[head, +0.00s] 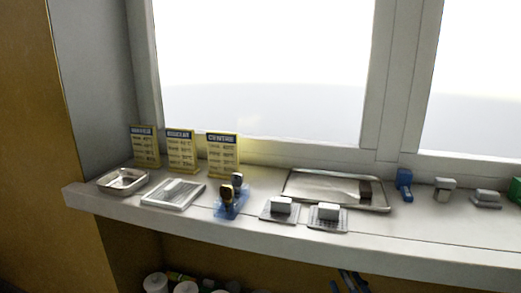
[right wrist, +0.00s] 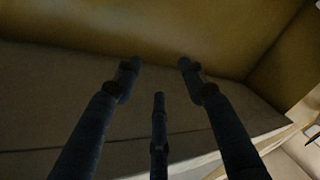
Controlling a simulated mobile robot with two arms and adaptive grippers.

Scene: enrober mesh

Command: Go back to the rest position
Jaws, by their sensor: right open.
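My right gripper (head: 348,282) shows only by its dark blue fingertips at the bottom edge of the head view, below the front edge of the sill. In the right wrist view the right gripper (right wrist: 159,75) has its fingers spread apart, with nothing between them. It faces a dim yellow-brown wall and grey surfaces. My left gripper is not in view.
A white window sill (head: 440,250) carries yellow signs (head: 182,151), a metal pan (head: 123,180), a wire-mesh tray (head: 173,193), a blue holder (head: 231,205), a large metal tray (head: 310,188) and small grey blocks. Jars (head: 156,283) stand below the sill.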

